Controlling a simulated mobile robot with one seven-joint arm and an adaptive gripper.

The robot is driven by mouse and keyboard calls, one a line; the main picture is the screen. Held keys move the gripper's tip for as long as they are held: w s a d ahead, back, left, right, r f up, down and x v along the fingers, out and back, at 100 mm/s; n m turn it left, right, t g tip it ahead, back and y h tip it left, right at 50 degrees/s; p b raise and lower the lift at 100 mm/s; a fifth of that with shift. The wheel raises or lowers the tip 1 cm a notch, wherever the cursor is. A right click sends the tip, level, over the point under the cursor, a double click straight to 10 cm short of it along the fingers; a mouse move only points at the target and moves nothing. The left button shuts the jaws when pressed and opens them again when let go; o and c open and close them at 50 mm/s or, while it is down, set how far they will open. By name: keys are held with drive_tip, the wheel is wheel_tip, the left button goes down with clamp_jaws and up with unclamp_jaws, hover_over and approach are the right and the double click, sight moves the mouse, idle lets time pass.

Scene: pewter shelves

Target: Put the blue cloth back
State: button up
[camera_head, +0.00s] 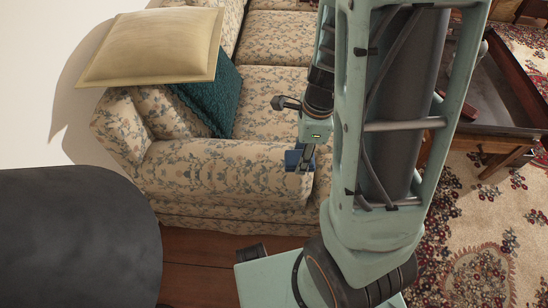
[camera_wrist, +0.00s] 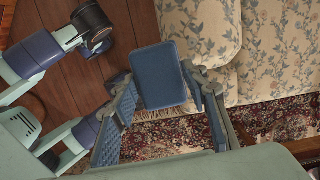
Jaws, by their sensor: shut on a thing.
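The blue cloth (camera_wrist: 160,72) looks like a small, flat, folded rectangle with rounded corners. In the wrist view it sits between the two fingertips of my gripper (camera_wrist: 161,84), which is shut on it. In the head view the gripper (camera_head: 300,158) and the blue cloth (camera_head: 293,160) are small, just in front of the sofa's near armrest. My arm covers part of the view there. The cloth appears held in the air, and I cannot tell if it touches the sofa.
A floral sofa (camera_head: 215,170) stands in the middle, with a teal cushion (camera_head: 208,100) and a beige cushion (camera_head: 150,45). A dark rounded surface (camera_head: 75,240) fills the lower left. A wooden table (camera_head: 510,110) stands right, on a patterned rug (camera_head: 480,215).

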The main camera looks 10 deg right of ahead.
drive_tip(key=shift+s+a+f+m, duration=0.3)
drive_tip(key=shift+s+a+f, duration=0.1)
drive_tip(key=shift+a, duration=0.1)
drive_tip(key=shift+w+a+f+b, duration=0.1)
drive_tip(key=shift+a+b, duration=0.1)
drive_tip(key=shift+b, duration=0.1)
drive_tip(key=w+a+f+b, duration=0.15)
drive_tip(key=w+f, duration=0.25)
drive_tip(key=w, duration=0.4)
drive_tip(key=b, duration=0.3)
hover_over(273, 156)
drive_tip(key=shift+y, duration=0.3)
drive_tip(key=f, duration=0.3)
drive_tip(key=s+f, duration=0.1)
drive_tip(key=shift+d+f, duration=0.3)
drive_tip(key=f, duration=0.2)
drive_tip(key=w+f+b, duration=0.1)
drive_tip(key=f, duration=0.1)
drive_tip(key=shift+f, duration=0.1)
drive_tip(key=o, duration=1)
